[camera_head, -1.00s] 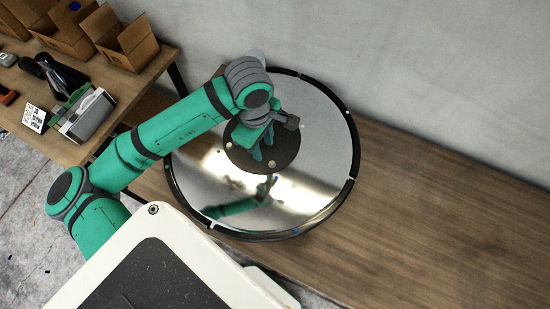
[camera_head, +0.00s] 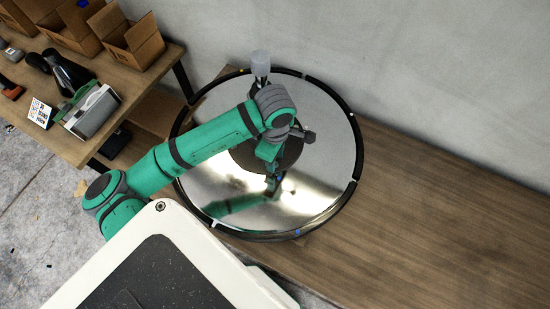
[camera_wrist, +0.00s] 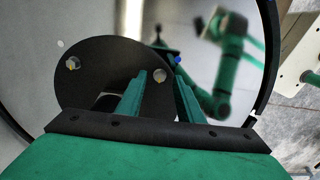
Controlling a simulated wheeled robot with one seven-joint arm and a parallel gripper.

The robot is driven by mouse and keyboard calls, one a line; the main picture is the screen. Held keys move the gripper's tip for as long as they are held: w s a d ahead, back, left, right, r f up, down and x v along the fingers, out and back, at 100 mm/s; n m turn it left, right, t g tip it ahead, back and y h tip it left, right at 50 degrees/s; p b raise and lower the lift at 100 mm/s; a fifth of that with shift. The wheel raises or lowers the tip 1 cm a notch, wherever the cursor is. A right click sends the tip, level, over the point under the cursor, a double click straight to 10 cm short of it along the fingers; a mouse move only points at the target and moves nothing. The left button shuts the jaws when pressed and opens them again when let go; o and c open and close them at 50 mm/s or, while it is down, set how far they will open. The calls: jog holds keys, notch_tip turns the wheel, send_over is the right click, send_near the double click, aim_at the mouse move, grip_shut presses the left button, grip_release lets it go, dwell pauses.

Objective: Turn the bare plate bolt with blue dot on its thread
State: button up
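A dark round plate (camera_head: 241,158) sits on a shiny, mirror-like disc (camera_head: 325,130). In the wrist view the plate (camera_wrist: 100,75) carries a bolt (camera_wrist: 160,76) near its edge and another bolt (camera_wrist: 73,63) to the left. A small blue dot (camera_wrist: 178,60) shows just beyond the first bolt; I cannot tell whether it is on a thread or on the disc. My gripper (camera_wrist: 160,72) is open, and the first bolt appears between its fingertips; contact is not visible. In the head view my gripper (camera_head: 271,178) is over the plate's lower edge, and my arm hides much of the plate.
The disc's black rim (camera_head: 359,150) has small coloured marks, including a blue one (camera_head: 297,232). The wooden bench (camera_head: 450,220) is clear to the right. A side table holds cardboard boxes (camera_head: 135,42), a dark tool (camera_head: 62,72) and a grey-green device (camera_head: 92,110).

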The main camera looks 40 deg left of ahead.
jog(key=shift+f, duration=0.5)
grip_shut()
jog(key=shift+m, duration=0.4)
